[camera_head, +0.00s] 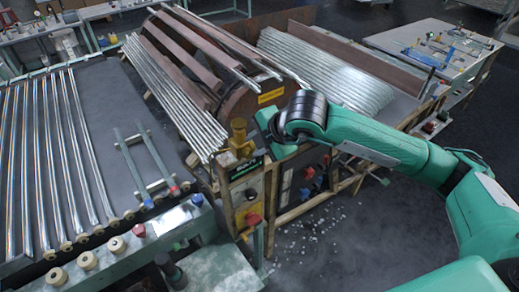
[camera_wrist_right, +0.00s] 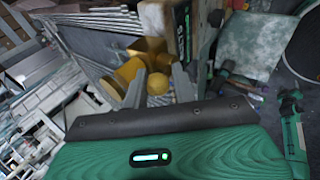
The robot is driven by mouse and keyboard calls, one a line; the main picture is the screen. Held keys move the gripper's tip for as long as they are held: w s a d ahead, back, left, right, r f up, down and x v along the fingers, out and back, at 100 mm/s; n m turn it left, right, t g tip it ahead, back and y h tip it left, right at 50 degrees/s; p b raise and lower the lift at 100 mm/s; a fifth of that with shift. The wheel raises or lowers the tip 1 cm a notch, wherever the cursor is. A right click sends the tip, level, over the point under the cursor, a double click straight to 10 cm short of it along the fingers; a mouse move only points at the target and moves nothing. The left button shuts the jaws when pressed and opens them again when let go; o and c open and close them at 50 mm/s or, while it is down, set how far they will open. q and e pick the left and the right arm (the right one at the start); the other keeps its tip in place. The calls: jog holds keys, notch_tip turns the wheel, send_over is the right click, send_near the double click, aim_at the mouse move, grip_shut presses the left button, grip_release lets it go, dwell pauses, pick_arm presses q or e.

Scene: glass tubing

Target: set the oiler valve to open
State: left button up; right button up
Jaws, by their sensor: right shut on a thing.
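The brass oiler valve (camera_head: 239,142) stands on top of the machine's front post, near the middle of the head view. In the right wrist view its brass body (camera_wrist_right: 128,70) and round knob (camera_wrist_right: 157,84) show close up. My right gripper (camera_head: 259,124) is at the valve's right side in the head view, its fingertips mostly hidden there. In the right wrist view the two grey fingers of the right gripper (camera_wrist_right: 160,86) stand on either side of the knob and are shut on it. My left gripper is in neither view.
Glass tubes (camera_head: 175,95) lie in a sloped bundle behind the valve, with more tubes (camera_head: 335,75) farther right. A control box with a red knob (camera_head: 253,219) is below the valve. A roller bed (camera_head: 60,150) fills the left. Shards lie on the floor.

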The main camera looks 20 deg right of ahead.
jog(key=shift+a+r+h+b, duration=0.15)
jog(key=shift+r+h+b, duration=0.05)
jog(key=shift+h+b, duration=0.1)
jog(key=o, duration=1)
jog(key=shift+c, duration=0.2)
